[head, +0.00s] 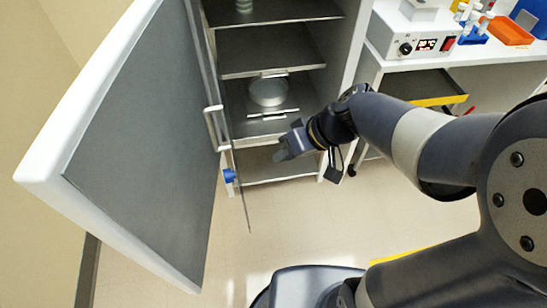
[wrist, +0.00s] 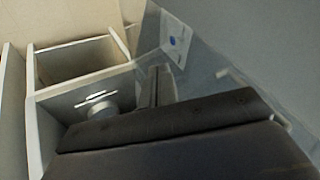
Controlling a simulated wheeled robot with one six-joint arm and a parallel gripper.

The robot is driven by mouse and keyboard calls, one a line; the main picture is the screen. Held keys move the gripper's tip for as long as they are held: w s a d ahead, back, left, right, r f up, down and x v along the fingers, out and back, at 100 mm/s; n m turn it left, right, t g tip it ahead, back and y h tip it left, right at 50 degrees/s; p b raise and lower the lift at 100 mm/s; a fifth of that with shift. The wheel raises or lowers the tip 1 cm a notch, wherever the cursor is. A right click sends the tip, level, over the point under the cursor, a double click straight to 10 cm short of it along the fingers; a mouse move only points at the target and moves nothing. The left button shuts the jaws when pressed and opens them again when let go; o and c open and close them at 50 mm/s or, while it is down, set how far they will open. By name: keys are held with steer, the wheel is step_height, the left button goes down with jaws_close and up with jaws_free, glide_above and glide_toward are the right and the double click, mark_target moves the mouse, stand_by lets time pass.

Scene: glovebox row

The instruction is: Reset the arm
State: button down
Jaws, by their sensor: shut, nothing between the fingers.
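My arm reaches from the right side of the head view toward the open cabinet (head: 350,60). My gripper (head: 281,156) is shut and empty, in front of the cabinet's lower shelves and to the right of the open door (head: 140,150). In the head view it appears apart from the door. In the wrist view the dark gripper body fills the bottom, and the cabinet (wrist: 35,110) shows beyond it, tilted. Whether the gripper touches any shelf cannot be told.
A pale round dish (head: 268,92) stands on a cabinet shelf behind my gripper. At right, a bench (head: 480,66) bears a control box (head: 412,40) and an orange tray (head: 510,30). Floor (head: 300,215) before the cabinet is clear.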

steer(key=shift+v, duration=1.3)
steer(key=shift+a+f, duration=0.1)
